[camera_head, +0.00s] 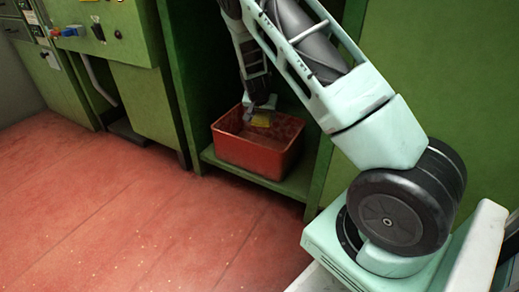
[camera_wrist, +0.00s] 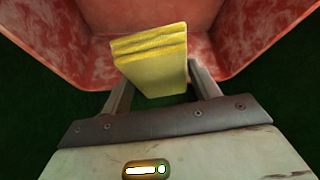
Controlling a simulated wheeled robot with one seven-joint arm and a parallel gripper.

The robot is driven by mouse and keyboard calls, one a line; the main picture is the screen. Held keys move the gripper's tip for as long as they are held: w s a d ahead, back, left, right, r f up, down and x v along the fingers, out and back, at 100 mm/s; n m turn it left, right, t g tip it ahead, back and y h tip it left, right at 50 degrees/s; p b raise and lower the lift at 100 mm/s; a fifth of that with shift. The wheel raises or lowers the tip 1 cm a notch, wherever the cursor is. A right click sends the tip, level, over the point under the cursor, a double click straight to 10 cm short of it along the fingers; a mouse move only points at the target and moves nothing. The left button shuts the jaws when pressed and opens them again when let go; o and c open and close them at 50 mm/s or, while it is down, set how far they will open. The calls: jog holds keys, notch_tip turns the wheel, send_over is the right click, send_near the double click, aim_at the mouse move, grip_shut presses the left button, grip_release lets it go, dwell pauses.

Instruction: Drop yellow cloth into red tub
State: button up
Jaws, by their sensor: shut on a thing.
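The red tub (camera_head: 258,158) stands on a low green shelf inside a green cabinet in the head view. Its inside walls show around the gripper in the wrist view (camera_wrist: 70,45). The yellow cloth (camera_wrist: 152,62) is a folded block with layered edges, held between the two fingers of my gripper (camera_wrist: 155,88). In the head view the cloth (camera_head: 261,120) is small and sits at the tub's opening, just under my gripper (camera_head: 260,108). I cannot tell whether the cloth touches the tub. The tub's floor is mostly hidden.
The green shelf (camera_head: 285,185) carries the tub, with cabinet walls close on both sides. A green machine panel (camera_head: 95,35) with knobs stands at the left. The red floor (camera_head: 130,220) in front is clear.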

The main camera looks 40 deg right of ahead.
jog(key=shift+f+b, duration=0.55)
jog(key=shift+f, duration=0.35)
jog(key=o, duration=1.1)
jog(key=shift+c, duration=0.2)
jog(key=p+v, duration=1)
jog(key=v, duration=0.7)
jog(key=shift+r, duration=0.25)
